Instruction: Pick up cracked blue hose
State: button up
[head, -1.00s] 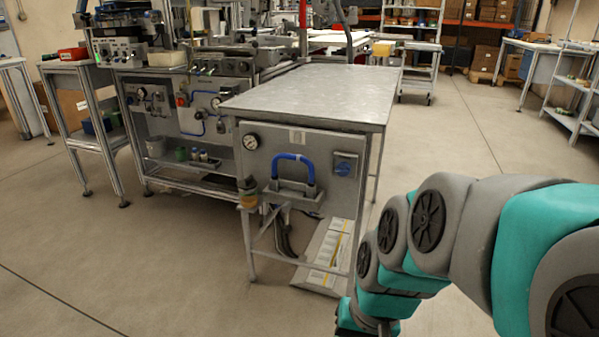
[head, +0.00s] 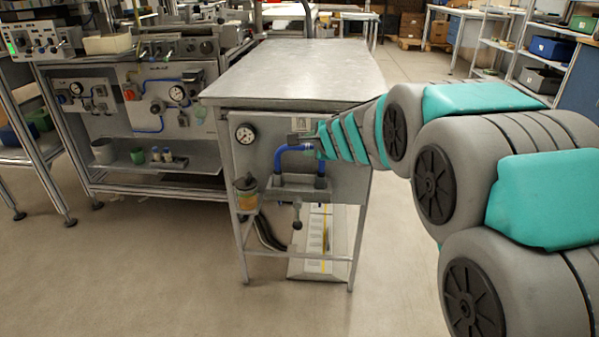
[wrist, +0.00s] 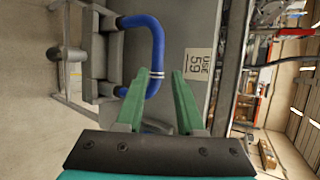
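The blue hose (head: 284,158) is a bent loop on the front panel of the metal workbench, with both ends at a grey fitting. In the wrist view the hose (wrist: 158,45) curves ahead of my gripper (wrist: 161,72) and carries a pale band. My gripper is open. Its green fingers stand apart, with the hose running between or just beyond them, and the left finger covers part of it. I cannot tell whether they touch. In the head view my gripper (head: 313,146) is at the hose's upper right. I cannot make out a crack.
The metal workbench (head: 300,75) has a bare top. Its panel bears a round gauge (head: 246,134), and an amber-bottomed jar (head: 246,193) hangs at its left corner. A label reading "USE 59" (wrist: 197,66) is right of the fingers. The floor in front is clear.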

aim_at(304, 147)
jog(key=shift+w+a+f, duration=0.2)
jog(key=shift+w+f, duration=0.3)
jog(key=shift+f, duration=0.05)
jog(key=shift+x, duration=2)
grip_shut()
